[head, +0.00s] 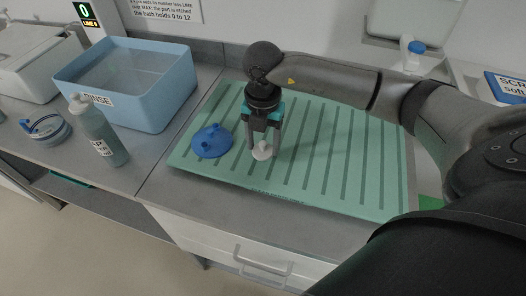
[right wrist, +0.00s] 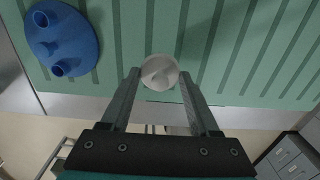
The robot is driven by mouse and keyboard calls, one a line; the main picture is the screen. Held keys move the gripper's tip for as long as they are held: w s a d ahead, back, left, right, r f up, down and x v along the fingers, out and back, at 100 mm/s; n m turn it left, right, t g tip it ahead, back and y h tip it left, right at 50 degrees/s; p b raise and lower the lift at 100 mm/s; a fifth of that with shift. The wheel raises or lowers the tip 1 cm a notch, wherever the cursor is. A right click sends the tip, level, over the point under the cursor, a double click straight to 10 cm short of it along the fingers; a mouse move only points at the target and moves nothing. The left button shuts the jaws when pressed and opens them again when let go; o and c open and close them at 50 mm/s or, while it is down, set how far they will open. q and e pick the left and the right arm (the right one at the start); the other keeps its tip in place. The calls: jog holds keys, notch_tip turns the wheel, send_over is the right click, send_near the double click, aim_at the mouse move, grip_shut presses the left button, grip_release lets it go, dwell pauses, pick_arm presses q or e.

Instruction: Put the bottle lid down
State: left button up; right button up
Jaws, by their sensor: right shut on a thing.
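The bottle lid (head: 262,151) is small, round and whitish. It is between the fingertips of my right gripper (head: 262,140), which points down and is shut on it. In the right wrist view the lid (right wrist: 159,72) shows between the two fingers. It is over the green ribbed mat (head: 345,150), at or just above the surface; I cannot tell whether it touches. A grey-green labelled bottle (head: 104,138) with a pale top stands upright at the left, away from the mat. My left gripper is not in view.
A blue part with ports (head: 212,141) lies on the mat just left of the gripper; it also shows in the right wrist view (right wrist: 62,38). A blue RINSE tub (head: 125,85) and a round blue-and-grey part (head: 45,129) are further left. The mat's right side is clear.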

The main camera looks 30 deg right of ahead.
aim_at(263, 150)
notch_tip(263, 150, down, 3)
jog(key=shift+r, duration=0.1)
jog(key=shift+f, duration=0.35)
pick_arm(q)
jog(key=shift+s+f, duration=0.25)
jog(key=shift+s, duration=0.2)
pick_arm(e)
jog(key=shift+f+b, duration=0.15)
jog(key=shift+b, duration=0.15)
jog(key=o, duration=1.3)
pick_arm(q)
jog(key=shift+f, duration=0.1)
